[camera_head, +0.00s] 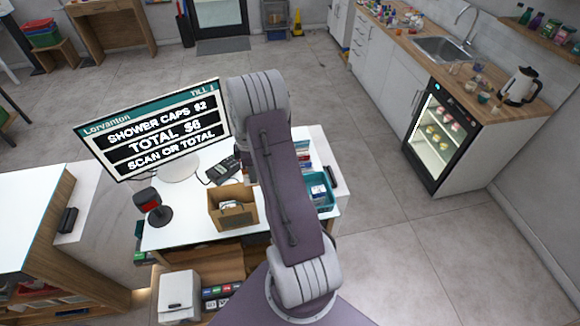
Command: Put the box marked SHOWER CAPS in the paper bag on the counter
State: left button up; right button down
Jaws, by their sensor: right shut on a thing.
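The brown paper bag (232,212) stands open on the white counter (180,232), left of my right arm. Something pale shows inside it, too small to name. My right arm rises from the bottom and folds over the counter. Its gripper (247,174) is almost wholly hidden behind the arm, near the bag's back right side. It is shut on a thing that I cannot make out. I cannot read the SHOWER CAPS marking on any box. My left gripper is out of the picture.
The till screen (155,130) reads SHOWER CAPS $2 and TOTAL $6. A card reader (223,169) lies behind the bag, and a red and black scanner (149,200) stands left of it. A teal basket (319,190) with goods is right of my arm. Open floor lies beyond.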

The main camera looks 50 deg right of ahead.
jog(key=w+a, duration=0.2)
jog(key=a, duration=0.2)
pick_arm(q)
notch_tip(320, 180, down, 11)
jog(key=b, duration=1)
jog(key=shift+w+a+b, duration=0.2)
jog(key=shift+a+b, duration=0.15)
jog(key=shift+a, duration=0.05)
pick_arm(e)
notch_tip(320, 180, down, 14)
jog(key=shift+d+r+n, duration=0.15)
jog(key=shift+n, duration=0.25)
jog(key=c, duration=0.9)
grip_release()
jog(key=shift+s, duration=0.1)
